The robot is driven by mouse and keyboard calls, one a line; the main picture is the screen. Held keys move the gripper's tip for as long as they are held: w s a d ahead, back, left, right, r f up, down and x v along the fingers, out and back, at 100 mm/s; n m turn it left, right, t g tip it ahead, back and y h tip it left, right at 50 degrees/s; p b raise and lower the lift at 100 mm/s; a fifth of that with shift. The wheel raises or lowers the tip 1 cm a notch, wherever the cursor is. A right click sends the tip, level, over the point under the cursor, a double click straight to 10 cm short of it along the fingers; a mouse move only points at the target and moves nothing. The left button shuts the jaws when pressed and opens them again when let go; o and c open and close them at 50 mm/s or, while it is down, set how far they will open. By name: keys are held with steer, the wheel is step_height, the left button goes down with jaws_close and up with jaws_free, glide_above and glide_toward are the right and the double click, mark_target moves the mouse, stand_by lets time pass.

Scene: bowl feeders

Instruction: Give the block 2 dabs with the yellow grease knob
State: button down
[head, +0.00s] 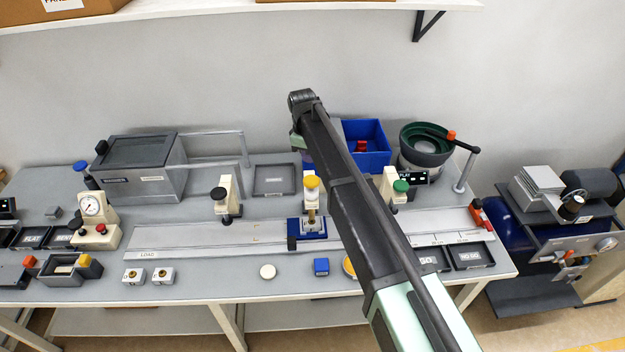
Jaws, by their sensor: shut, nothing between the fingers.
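The yellow grease knob (312,182) tops a cream dispenser post behind the long grey track, near the middle of the bench. Directly in front of and below it, a blue carriage (308,231) sits on the track. A small metallic block (311,217) appears to sit in this carriage under the yellow dispenser; its details are too small to tell. My arm crosses the view from the lower right up to the centre, just right of the knob. My gripper is not visible; the arm hides what lies behind it.
A blue bin (372,158) and a green bowl feeder (425,146) stand behind.

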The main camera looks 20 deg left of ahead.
mark_target(312, 180)
steer(key=shift+s+a+f+b, duration=0.1)
steer(key=shift+f+b, duration=0.55)
steer(key=shift+f, duration=0.05)
steer(key=f+b, duration=0.5)
steer(key=shift+d+f, duration=0.25)
steer(key=shift+d, duration=0.15)
